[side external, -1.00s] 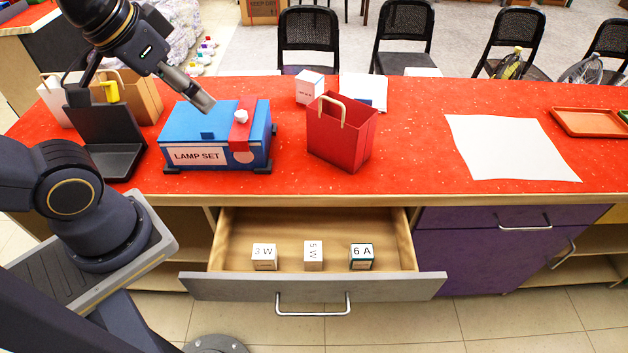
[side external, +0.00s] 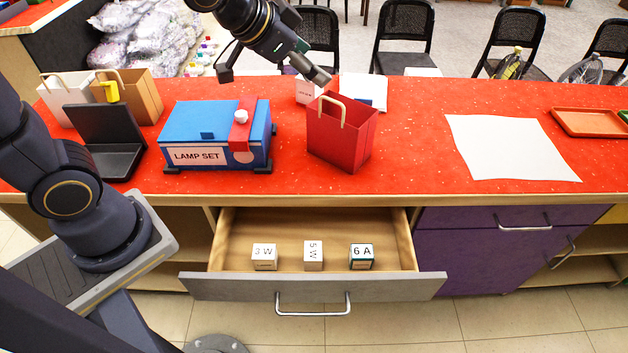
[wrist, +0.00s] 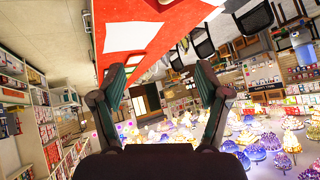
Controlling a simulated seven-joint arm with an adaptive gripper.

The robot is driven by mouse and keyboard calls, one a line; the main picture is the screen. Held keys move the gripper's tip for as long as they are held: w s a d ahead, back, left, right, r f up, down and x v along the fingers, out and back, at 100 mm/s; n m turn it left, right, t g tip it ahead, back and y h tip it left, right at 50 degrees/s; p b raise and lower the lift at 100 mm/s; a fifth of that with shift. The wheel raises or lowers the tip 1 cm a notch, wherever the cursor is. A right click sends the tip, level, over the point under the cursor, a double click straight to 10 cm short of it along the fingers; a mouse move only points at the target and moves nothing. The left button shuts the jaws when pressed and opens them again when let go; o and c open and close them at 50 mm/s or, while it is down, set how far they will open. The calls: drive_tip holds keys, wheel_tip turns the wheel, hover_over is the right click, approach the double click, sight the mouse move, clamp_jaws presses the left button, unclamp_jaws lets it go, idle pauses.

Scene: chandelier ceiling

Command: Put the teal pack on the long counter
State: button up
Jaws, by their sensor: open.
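The pack with teal edges (side external: 361,257), marked "6 A", sits at the right in the open drawer (side external: 390,230). Two similar packs, "3 W" (side external: 264,257) and "5 W" (side external: 313,256), are to its left. The long counter (side external: 420,150) has a red top above the drawer. My gripper (side external: 320,77) is raised over the back of the counter, near the red bag and far above the packs. In the wrist view my gripper (wrist: 160,75) is open and empty, with both fingers apart; no pack shows there.
The blue lamp set box (side external: 205,135), red bag (side external: 342,132) and a small white box (side external: 305,90) stand on the counter. A white sheet (side external: 512,148) and orange tray (side external: 590,122) lie at right. Counter between bag and sheet is clear.

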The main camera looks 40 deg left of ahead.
drive_tip(key=w+d+f+m+g+h, duration=0.15)
drive_tip(key=w+d+f, duration=0.35)
drive_tip(key=f, duration=0.5)
drive_tip(key=m+g, duration=0.3)
drive_tip(key=g, duration=0.2)
approach(362, 251)
drive_tip(key=shift+n+h, duration=0.25)
drive_tip(key=shift+h, duration=0.1)
drive_tip(key=x, duration=0.7)
drive_tip(key=shift+a+f, duration=0.25)
drive_tip(key=x, duration=0.5)
drive_tip(key=shift+w+d+f, duration=0.1)
drive_tip(key=shift+f, duration=0.2)
drive_tip(key=shift+c, duration=0.3)
drive_tip(key=shift+r, duration=0.1)
drive_tip(key=c, duration=1.3)
